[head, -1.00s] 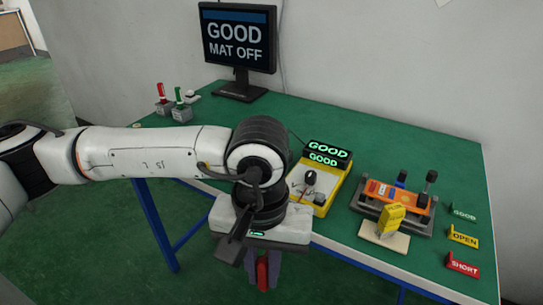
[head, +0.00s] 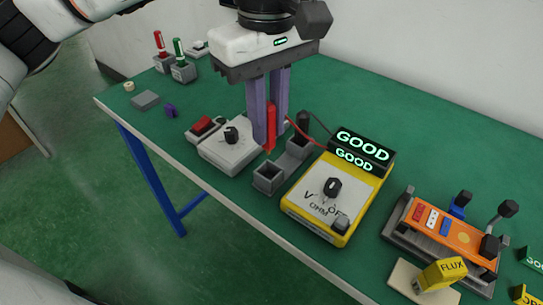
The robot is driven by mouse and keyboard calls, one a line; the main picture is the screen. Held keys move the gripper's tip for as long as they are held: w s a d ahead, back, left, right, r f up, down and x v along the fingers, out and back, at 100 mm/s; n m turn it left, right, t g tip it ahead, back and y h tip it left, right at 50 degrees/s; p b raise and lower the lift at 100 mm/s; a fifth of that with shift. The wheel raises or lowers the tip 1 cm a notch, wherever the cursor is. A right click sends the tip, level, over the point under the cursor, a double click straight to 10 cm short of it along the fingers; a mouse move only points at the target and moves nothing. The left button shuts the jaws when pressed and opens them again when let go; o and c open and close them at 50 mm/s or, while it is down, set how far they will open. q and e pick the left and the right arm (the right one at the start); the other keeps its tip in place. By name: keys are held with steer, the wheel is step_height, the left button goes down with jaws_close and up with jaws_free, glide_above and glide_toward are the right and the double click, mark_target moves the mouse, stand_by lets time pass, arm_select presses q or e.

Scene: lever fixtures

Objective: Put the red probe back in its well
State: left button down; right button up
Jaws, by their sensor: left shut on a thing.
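The red probe (head: 270,128) is upright between the purple fingers of my left gripper (head: 266,138), which is shut on it. Its lower end is close to the grey well block (head: 283,168); I cannot tell whether it touches anything. The front well (head: 268,174) of the block looks empty. A dark probe (head: 302,122) stands at the block's rear end. A red lead runs from the red probe toward the yellow meter (head: 335,195), which stands right of the block. The meter's displays (head: 361,152) read GOOD. My right gripper is not in view.
A light grey box with a black knob (head: 231,136) and a red switch (head: 202,125) stand just left of the gripper. Red and green markers (head: 180,62) stand in holders at back left.

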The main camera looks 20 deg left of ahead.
mark_target(268, 154)
arm_select(q)
step_height(268, 154, down, 7)
steer(key=shift+f, duration=0.1)
stand_by(0.3)
steer(key=shift+f, duration=0.15)
steer(key=c, duration=1.7)
jaws_free()
steer(key=shift+o, duration=0.2)
step_height(268, 154, up, 12)
steer(key=shift+r+p, duration=0.2)
steer(key=shift+p, duration=0.1)
